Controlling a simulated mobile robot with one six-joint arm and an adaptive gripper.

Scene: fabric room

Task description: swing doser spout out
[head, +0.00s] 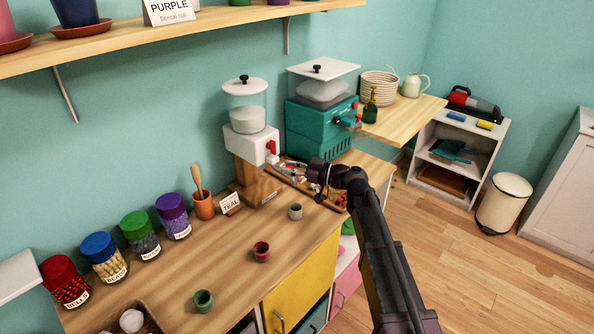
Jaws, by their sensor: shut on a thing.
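The doser is a white box with a red knob (271,147) and a clear hopper (247,115) of white filling, on a wooden stand (256,188) at the back of the counter. My gripper (284,168) reaches in from the right, low at the doser's front right side, just below the red knob. Its fingers are shut on what looks like the doser spout. The spout is small and mostly hidden by the fingers, so its exact angle cannot be told.
A teal machine (308,125) with a hopper stands close behind my gripper. Small cups, grey (295,211), red (261,251) and green (203,301), stand on the counter (225,262). Several lidded jars, an orange pot (203,206) and a TEAL card (230,203) line the left.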

